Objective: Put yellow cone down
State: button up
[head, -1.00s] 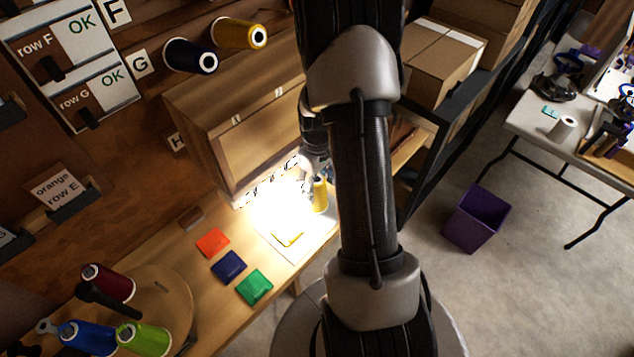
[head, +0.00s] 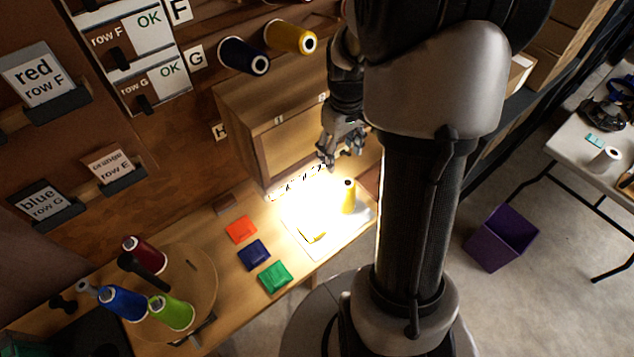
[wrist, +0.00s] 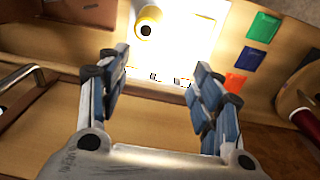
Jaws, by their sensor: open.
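The yellow cone (head: 348,196) stands upright on the right part of a brightly lit white board (head: 360,222) on the bench. In the wrist view the yellow cone (wrist: 147,24) shows from above, beyond the left finger and apart from it. My gripper (head: 343,160) is open and empty, above the bench and a little behind the cone. In the wrist view my gripper (wrist: 160,68) has its two blue-grey fingers spread with nothing between them. A yellow patch (head: 313,231) lies on the board, partly washed out by the light.
Orange (head: 241,229), blue (head: 254,254) and green (head: 274,277) squares lie left of the board. A round turntable (head: 200,280) holds several cones. A wooden cabinet (head: 285,140) stands behind the board. Blue (head: 244,55) and yellow (head: 291,37) cones hang on the wall.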

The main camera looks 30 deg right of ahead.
jog(key=s+a+r+t, duration=0.2)
jog(key=s+a+r, duration=0.2)
jog(key=a+r, duration=0.7)
jog(key=s+a+r+t, duration=0.2)
jog(key=s+a+r, duration=0.3)
jog(key=s+a, duration=0.4)
jog(key=shift+s+a+m, duration=0.2)
jog(key=shift+s+m, duration=0.2)
jog(key=shift+s, duration=0.7)
jog(key=shift+f, duration=0.1)
